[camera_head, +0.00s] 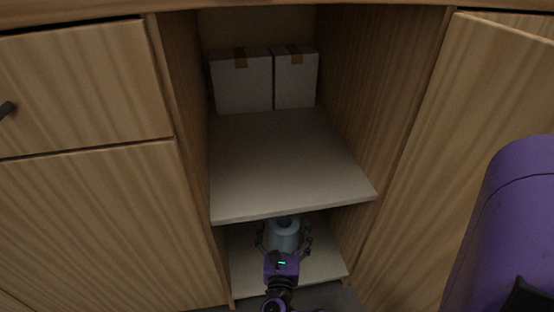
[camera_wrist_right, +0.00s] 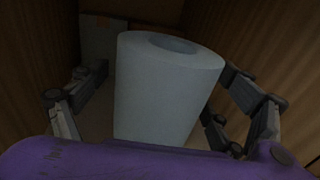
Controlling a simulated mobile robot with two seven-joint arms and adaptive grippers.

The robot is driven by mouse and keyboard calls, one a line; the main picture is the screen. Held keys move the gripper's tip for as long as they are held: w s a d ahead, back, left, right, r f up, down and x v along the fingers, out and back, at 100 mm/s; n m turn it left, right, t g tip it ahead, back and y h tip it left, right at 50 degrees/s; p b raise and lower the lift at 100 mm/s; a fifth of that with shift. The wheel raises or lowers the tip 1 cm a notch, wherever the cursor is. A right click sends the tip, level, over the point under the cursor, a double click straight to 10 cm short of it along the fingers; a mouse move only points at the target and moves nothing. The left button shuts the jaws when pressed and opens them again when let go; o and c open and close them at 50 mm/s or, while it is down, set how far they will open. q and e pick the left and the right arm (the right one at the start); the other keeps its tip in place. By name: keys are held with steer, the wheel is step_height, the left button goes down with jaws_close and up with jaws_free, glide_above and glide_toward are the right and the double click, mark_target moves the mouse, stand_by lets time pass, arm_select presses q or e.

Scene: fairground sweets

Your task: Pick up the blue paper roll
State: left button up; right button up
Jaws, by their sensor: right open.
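The blue paper roll (camera_head: 284,234) stands upright on the lower shelf of the open cabinet, pale blue-grey in the dim light. In the right wrist view the roll (camera_wrist_right: 165,90) fills the middle, with its hollow core showing at the top. My right gripper (camera_head: 284,243) reaches into the lower compartment with its fingers open on either side of the roll. In the right wrist view the fingers of my right gripper (camera_wrist_right: 160,105) stand left and right of the roll, and a gap shows at the left. My left gripper is not in view.
The upper shelf (camera_head: 280,165) lies just above the roll and my right gripper. Two white boxes with brown tape, a left one (camera_head: 242,85) and a right one (camera_head: 295,80), stand at its back. Wooden side walls close in the lower shelf (camera_head: 245,275). Another box (camera_wrist_right: 103,38) shows dimly behind the roll.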

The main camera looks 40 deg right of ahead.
steer(key=shift+s, duration=0.15)
steer(key=shift+c, duration=0.4)
steer(key=c, duration=1.8)
steer(key=shift+r, duration=0.1)
